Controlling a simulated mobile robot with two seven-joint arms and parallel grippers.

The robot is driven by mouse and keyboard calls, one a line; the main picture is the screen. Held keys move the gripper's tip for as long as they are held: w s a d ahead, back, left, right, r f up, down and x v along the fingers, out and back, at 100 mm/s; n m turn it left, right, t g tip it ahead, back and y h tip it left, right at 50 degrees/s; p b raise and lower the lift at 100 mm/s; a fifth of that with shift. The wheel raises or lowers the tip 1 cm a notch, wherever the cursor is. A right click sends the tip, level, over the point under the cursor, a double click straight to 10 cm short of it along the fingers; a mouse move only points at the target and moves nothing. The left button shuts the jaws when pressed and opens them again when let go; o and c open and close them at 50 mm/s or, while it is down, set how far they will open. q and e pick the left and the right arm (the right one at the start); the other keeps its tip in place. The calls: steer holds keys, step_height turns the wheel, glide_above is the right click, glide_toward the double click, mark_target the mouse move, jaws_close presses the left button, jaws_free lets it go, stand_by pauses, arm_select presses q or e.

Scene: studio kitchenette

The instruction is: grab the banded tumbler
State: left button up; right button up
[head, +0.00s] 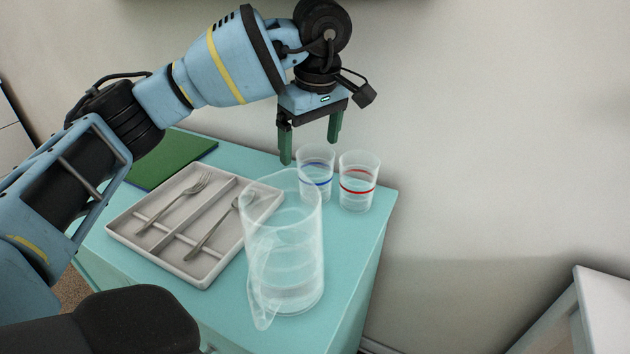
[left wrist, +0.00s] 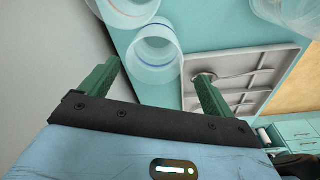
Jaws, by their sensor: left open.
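Two clear tumblers stand upright at the back right of the teal worktop. The left one is the blue-banded tumbler (head: 316,183); the right one is the red-banded tumbler (head: 358,188). My left gripper (head: 310,149) is open and empty, pointing down at about the rim of the blue-banded tumbler. In the left wrist view the blue-banded tumbler (left wrist: 154,48) shows beyond and between the spread fingertips (left wrist: 158,70). The red-banded tumbler (left wrist: 130,10) is partly cut off at the top there. I cannot tell whether a finger touches a tumbler. My right gripper is not in view.
A clear pitcher (head: 285,265) stands in front of the tumblers, near the worktop's right edge. A green board (head: 165,160) lies behind the tray. The wall is close behind the worktop (head: 345,270).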

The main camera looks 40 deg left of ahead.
mark_target(315, 172)
arm_select(q)
step_height(315, 172, down, 2)
steer(key=shift+a+f, duration=0.1)
steer(key=shift+f, duration=0.05)
steer(key=shift+w+f+b, duration=0.2)
steer(key=shift+f+b, duration=0.15)
steer(key=shift+f, duration=1)
steer(key=shift+w+f+b, duration=0.2)
steer(key=shift+f+b, duration=0.15)
steer(key=shift+f, duration=0.95)
steer(key=shift+d, duration=0.2)
steer(key=c, duration=1.2)
